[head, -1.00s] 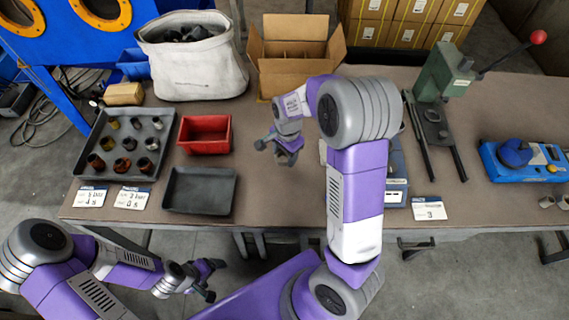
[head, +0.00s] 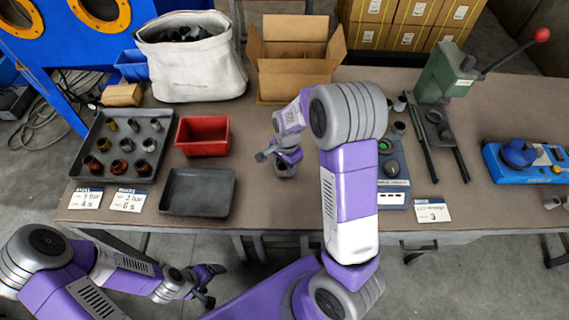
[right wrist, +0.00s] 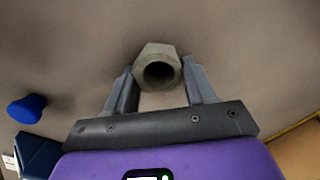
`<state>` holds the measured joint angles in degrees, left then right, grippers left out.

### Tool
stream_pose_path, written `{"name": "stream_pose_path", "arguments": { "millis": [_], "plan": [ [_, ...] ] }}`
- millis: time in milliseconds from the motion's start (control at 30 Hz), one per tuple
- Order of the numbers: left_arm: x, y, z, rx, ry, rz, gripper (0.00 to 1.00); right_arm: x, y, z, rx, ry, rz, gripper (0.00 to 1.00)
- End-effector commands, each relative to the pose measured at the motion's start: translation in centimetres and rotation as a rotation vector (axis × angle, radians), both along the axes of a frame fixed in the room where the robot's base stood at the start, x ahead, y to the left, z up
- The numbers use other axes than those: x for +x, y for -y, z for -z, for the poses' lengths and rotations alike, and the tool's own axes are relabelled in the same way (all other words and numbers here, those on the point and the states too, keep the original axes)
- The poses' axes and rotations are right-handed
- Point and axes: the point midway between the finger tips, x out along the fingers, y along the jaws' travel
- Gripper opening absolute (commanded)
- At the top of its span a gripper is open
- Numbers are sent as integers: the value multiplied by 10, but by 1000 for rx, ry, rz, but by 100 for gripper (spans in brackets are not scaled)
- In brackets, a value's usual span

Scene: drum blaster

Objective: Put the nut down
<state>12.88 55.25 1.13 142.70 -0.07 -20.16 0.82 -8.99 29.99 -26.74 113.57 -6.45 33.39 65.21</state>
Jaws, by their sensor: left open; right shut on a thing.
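A grey hexagonal nut (right wrist: 158,70) with a dark round hole is held between the fingers of my right gripper (right wrist: 160,85) in the right wrist view. The brown table top shows behind it. In the head view my right gripper (head: 275,160) is over the table, right of the red bin and the empty dark tray. The nut is hard to make out there, and I cannot tell if it touches the table. My left gripper (head: 208,284) is open and empty, low in front of the table's front edge.
A dark tray (head: 133,121) with several rusty and grey nuts is at the left. A red bin (head: 203,135) and an empty dark tray (head: 197,191) stand beside it. A cardboard box (head: 293,75), white sack (head: 193,68), blue device (head: 394,170) and green press (head: 444,75) are around.

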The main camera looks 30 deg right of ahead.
Motion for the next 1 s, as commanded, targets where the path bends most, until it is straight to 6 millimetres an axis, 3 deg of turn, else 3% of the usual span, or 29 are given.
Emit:
{"name": "stream_pose_path", "arguments": {
  "millis": [67, 100, 233, 733, 867, 1000],
  "plan": [
    [0, 0, 0, 0, 0, 0, 85, -1, 0, 2, 0, -3, 0, 16],
    [0, 0, 0, 0, 0, 0, 85, -1, 0, 2, 0, -4, 0, 60],
    [0, 0, 0, 0, 0, 0, 85, -2, 0, 3, 0, -8, 1, 80],
    [0, 0, -2, 0, 0, 0, 85, -6, 1, 1, 0, -20, 4, 80],
    [0, 0, -11, 0, 0, 0, 85, -4, 1, -18, -1, -13, 1, 80],
    [0, 0, -23, 0, 0, 0, 85, -3, 2, -50, 0, -5, 0, 80]
  ]
}}
